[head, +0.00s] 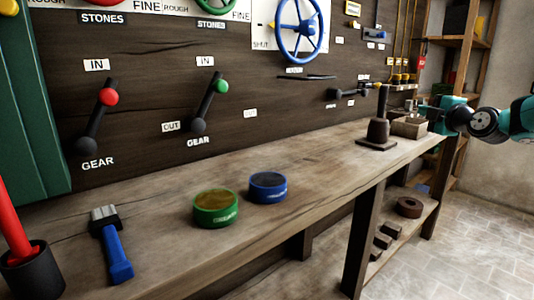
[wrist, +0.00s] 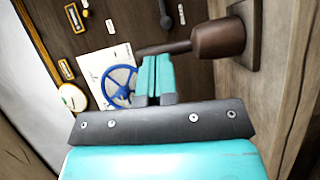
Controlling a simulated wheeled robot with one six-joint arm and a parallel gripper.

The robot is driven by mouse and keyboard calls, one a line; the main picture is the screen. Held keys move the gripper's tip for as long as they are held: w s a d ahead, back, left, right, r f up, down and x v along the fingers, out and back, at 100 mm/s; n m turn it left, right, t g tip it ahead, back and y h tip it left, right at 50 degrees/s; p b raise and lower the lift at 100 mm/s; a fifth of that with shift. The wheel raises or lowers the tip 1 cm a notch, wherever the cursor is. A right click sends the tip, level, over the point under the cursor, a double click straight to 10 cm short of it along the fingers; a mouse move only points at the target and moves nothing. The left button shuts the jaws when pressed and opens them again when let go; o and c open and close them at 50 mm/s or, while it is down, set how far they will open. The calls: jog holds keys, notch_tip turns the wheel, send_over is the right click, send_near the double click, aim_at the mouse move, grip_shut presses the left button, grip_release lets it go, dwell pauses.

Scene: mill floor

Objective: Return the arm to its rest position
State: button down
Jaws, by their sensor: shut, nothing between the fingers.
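My arm enters the head view from the right edge, above the far end of the bench (head: 320,180). My gripper (head: 424,105) is at its left tip, near the small wooden box and partly hard to make out. In the wrist view my gripper (wrist: 154,78) shows two teal fingers close together, shut and empty. A dark brown post on a square base (head: 378,132) stands on the bench to the left of the gripper. The post also shows in the wrist view (wrist: 220,40), just beyond the fingers; I cannot tell whether they touch.
A wooden box (head: 410,127) sits by the post. A green tin (head: 215,208), a blue tin (head: 268,187) and a blue-handled tool (head: 115,252) lie nearer. The wall panel carries two gear levers (head: 97,115) and a blue handwheel (head: 300,30). Floor (head: 480,250) at right is clear.

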jog(key=s+a+f+m+g+y, duration=0.2)
jog(key=s+a+m+g, duration=0.15)
jog(key=s+a, duration=0.65)
jog(key=s+a+f+m+g+y, duration=0.1)
jog(key=s+a+f+m+g, duration=0.15)
jog(key=s+a+g, duration=0.7)
jog(key=s+a+f+m+g+h, duration=0.1)
jog(key=s+a+f+m+g, duration=0.15)
jog(key=s, duration=0.75)
jog(key=s+a+f+m+g+h, duration=0.1)
jog(key=s+a+f+m, duration=0.15)
jog(key=s, duration=0.65)
jog(key=s+a+f+m+g, duration=0.1)
jog(key=s+a+f, duration=0.25)
jog(key=s, duration=0.65)
notch_tip(320, 180, up, 24)
jog(key=p, duration=2.4)
jog(key=shift+w+a+r, duration=0.2)
jog(key=shift+w+a, duration=0.05)
jog(key=shift+w, duration=0.15)
